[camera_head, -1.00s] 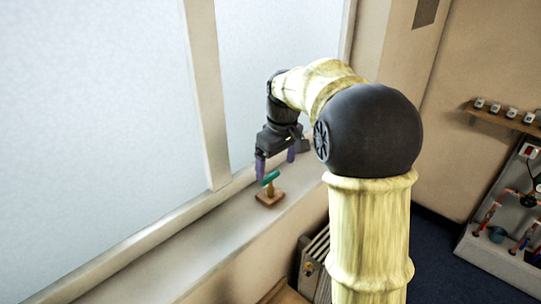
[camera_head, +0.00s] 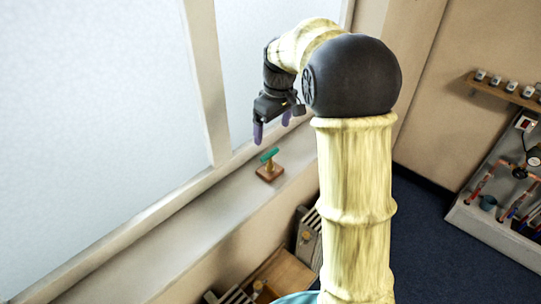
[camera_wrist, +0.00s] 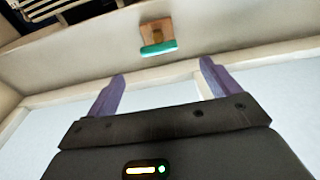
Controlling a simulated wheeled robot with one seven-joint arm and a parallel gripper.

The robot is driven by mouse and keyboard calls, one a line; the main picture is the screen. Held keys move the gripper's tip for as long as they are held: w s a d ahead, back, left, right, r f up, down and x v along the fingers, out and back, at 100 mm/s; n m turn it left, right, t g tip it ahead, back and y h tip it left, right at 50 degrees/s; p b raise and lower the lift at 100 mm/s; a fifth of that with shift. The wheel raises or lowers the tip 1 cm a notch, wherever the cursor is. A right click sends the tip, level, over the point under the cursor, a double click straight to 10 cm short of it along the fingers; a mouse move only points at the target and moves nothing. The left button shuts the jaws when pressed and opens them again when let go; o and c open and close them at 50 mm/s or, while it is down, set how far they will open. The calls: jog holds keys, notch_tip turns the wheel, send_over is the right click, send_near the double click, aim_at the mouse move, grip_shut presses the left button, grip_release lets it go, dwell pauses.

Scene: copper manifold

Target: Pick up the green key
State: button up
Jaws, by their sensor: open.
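The green key (camera_head: 269,155) rests on a small brown wooden stand (camera_head: 270,173) on the windowsill. In the wrist view the green key (camera_wrist: 158,48) lies across the near side of the wooden stand (camera_wrist: 155,30), beyond the fingertips. My gripper (camera_head: 271,129) is above the sill, higher than the key and apart from it. Its two purple fingers (camera_wrist: 162,68) are spread wide with nothing between them.
The windowsill (camera_head: 190,236) is bare around the stand. The window frame (camera_head: 205,80) runs close behind it. A radiator (camera_head: 308,240) is below the sill. At right are a wall shelf (camera_head: 505,88) with small items and a panel of pipes and gauges (camera_head: 500,190).

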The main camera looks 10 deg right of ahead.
aim_at(271, 153)
jog(key=f, duration=0.2)
jog(key=f+p, duration=0.1)
jog(key=f, duration=0.2)
jog(key=w+f+p, duration=0.1)
jog(key=f, duration=0.1)
jog(key=shift+a+f, duration=0.3)
jog(key=shift+f, duration=0.05)
jog(key=shift+w+f+p, duration=0.15)
jog(key=shift+f+p, duration=1.2)
jog(key=shift+f, duration=1.3)
jog(key=c, duration=1)
